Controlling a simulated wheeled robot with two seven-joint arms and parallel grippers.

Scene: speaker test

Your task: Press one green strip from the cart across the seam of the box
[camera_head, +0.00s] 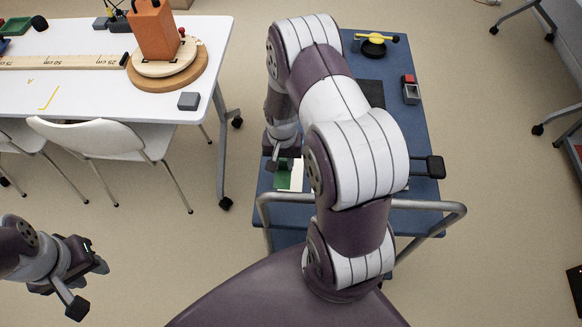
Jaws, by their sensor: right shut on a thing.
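The cart (412,152) is blue with a grey handle rail and stands right of the white table. A small green piece (283,181), likely a green strip, shows beside a white piece (297,176) at the cart's near left. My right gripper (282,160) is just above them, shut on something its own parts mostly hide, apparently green. An orange-brown box (154,31) stands upright on a round wooden turntable (190,75) on the table; I cannot make out its seam. My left gripper (89,287) is open and empty at the lower left, away from both.
The white table (85,90) carries a long wooden ruler (60,62) and a grey block (189,101). A white chair (98,138) stands at its near side. Floor between table and cart is clear.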

